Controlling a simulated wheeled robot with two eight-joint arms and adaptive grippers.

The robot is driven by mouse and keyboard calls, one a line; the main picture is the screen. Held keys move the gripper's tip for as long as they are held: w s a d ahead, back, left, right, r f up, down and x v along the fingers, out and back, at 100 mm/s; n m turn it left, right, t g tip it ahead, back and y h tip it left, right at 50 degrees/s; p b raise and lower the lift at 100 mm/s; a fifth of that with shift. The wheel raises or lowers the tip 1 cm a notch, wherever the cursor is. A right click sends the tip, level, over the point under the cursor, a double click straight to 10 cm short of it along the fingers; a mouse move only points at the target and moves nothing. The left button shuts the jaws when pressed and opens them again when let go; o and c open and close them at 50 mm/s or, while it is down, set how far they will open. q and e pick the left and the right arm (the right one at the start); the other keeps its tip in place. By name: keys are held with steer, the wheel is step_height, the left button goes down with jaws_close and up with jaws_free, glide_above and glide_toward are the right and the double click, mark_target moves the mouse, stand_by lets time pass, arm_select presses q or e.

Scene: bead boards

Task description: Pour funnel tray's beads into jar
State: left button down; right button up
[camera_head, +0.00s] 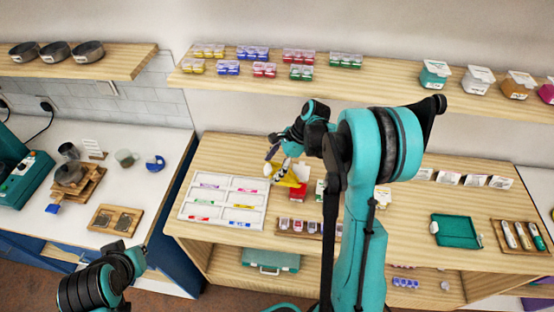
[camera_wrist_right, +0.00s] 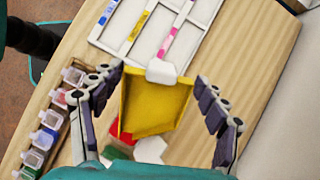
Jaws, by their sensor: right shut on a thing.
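The yellow funnel tray (camera_wrist_right: 155,105) is between the fingers of my right gripper (camera_wrist_right: 160,74) in the right wrist view, with a white piece at its far end. My right gripper is shut on it. In the head view the right gripper (camera_head: 283,165) holds the tray (camera_head: 291,180) tilted above the wooden table. I cannot make out beads in it. Several small jars (camera_head: 298,226) stand in a wooden rack at the table's front, and the jars (camera_wrist_right: 50,118) also show at left in the wrist view.
A white sectioned bead board (camera_head: 225,200) lies left of the tray. Red and white items (camera_head: 297,197) stand below the tray. A green tray (camera_head: 455,232) and a rack of tubes (camera_head: 520,236) are at right. The table between the rack and green tray looks mostly clear.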

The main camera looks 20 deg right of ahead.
mark_target(265, 170)
steer(key=a+f+h, duration=0.1)
steer(key=a+h, duration=0.1)
steer(key=f+h, duration=0.1)
steer(key=shift+w+a+f+g+p, duration=0.3)
steer(key=shift+a+f+g, duration=0.05)
steer(key=shift+a+g, duration=0.05)
steer(key=shift+w+a+r+h+p, duration=0.2)
steer(key=shift+a+r+h+p, duration=0.15)
steer(key=shift+r+h+p, duration=0.25)
steer(key=shift+w+a+r+h+p, duration=0.15)
steer(key=shift+a+r+h+p, duration=0.2)
steer(key=shift+r+h, duration=0.25)
